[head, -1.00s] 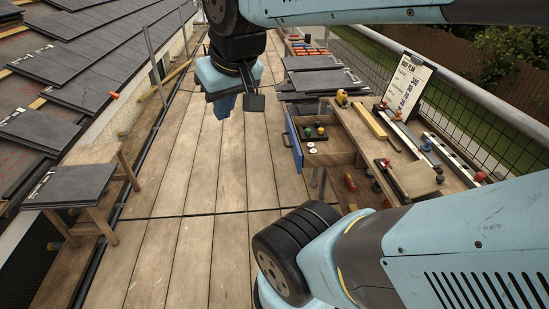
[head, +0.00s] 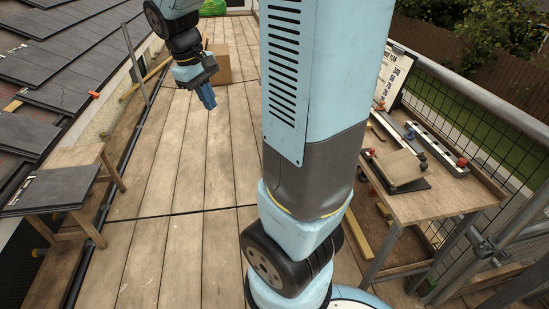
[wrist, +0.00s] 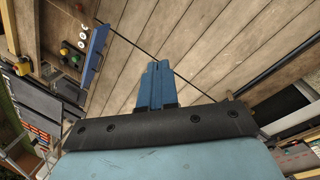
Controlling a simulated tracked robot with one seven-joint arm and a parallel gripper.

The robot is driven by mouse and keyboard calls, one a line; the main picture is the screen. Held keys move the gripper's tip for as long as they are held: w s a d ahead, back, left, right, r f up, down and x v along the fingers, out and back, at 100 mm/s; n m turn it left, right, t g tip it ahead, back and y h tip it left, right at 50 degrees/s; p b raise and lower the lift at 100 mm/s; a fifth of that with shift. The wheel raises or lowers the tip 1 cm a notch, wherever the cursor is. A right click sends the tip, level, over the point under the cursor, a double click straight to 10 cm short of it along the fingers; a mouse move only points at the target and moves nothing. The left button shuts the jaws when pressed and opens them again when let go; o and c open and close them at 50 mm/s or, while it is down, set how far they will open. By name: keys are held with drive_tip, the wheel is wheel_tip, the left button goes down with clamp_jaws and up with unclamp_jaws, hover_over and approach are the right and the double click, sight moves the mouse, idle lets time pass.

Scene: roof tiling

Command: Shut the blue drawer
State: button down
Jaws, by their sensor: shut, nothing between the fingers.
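The blue drawer (wrist: 95,52) stands open at the upper left of the wrist view, its blue front pulled out from the wooden bench. Green and yellow knobs and white discs lie inside it. In the head view my arm hides the drawer. My gripper (head: 207,97) hangs over the plank walkway, left of my arm in the head view. Its blue fingers are together and hold nothing; they also show in the wrist view (wrist: 156,78), to the right of the drawer front and apart from it.
The bench (head: 440,203) at the right carries a tan block on a dark plate (head: 398,168), rails and a sign board (head: 392,75). A small wooden table with a slate (head: 50,188) stands at the left. A cardboard box (head: 218,65) stands behind. The walkway planks (head: 150,230) are largely clear.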

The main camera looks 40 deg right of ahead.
drive_tip(key=w+d+f+n+g+h, duration=0.25)
drive_tip(key=w+d+f, duration=0.3)
drive_tip(key=f, duration=0.45)
drive_tip(key=w+d+f+n+g+h, duration=0.1)
drive_tip(key=w+d+f+g+h, duration=0.25)
drive_tip(key=w+f, duration=0.4)
drive_tip(key=w+d+f+n+g+h, duration=0.1)
drive_tip(key=d+f+n+g+h, duration=0.2)
drive_tip(key=f, duration=0.8)
drive_tip(key=d+f+n+h, duration=0.3)
drive_tip(key=d+f+h, duration=0.15)
drive_tip(key=f, duration=0.65)
drive_tip(key=x, duration=1.4)
drive_tip(key=shift+d+f, duration=0.45)
drive_tip(key=shift+d+y, duration=0.1)
drive_tip(key=shift+y, duration=0.15)
